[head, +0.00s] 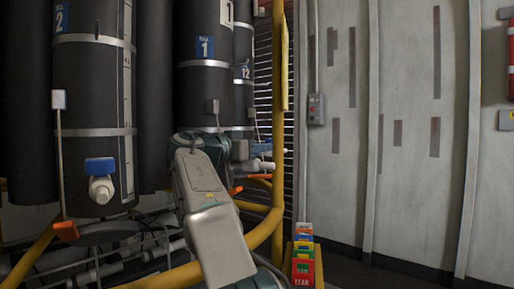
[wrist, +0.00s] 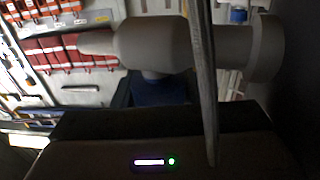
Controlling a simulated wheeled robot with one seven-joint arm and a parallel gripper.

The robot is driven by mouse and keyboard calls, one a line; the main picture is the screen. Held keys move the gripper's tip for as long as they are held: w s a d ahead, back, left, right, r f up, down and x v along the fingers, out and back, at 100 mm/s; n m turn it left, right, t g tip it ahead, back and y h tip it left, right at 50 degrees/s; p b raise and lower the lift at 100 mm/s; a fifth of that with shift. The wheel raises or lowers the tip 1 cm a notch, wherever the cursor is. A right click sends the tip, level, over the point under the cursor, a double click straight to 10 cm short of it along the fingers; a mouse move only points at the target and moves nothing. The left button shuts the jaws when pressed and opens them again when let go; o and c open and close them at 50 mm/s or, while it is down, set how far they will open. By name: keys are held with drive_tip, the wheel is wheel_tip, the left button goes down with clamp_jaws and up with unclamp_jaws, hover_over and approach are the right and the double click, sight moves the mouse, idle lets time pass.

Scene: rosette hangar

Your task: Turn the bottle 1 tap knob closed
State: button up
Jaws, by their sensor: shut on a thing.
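Bottle 1 (head: 205,88) is a tall dark cylinder with a blue "No. 1" label and pale metal bands in the head view. My arm covers its lower front and its tap in that view. In the wrist view, a grey tap body (wrist: 150,42) lies across the picture. Below it, the blue tap knob (wrist: 160,90) shows in shadow, close against my gripper (wrist: 155,106). My gripper is shut on the knob; its fingertips are hard to make out in the dark. The knob's exact angle cannot be told.
Bottle 2 (head: 92,95), with its own blue knob (head: 100,166), stands to the left. Bottle 12 (head: 243,85) is behind. A yellow post (head: 277,120) stands close right of my arm. A thin rod (wrist: 205,85) crosses the wrist view. Coloured cards (head: 303,262) are low right.

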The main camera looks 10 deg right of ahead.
drive_tip(key=shift+a+r, duration=0.15)
drive_tip(key=shift+r, duration=0.1)
drive_tip(key=o, duration=1)
drive_tip(key=shift+a, duration=0.1)
drive_tip(key=shift+f, duration=0.1)
drive_tip(key=shift+v, duration=3.65)
drive_tip(key=shift+s, duration=0.1)
drive_tip(key=shift+c, duration=0.4)
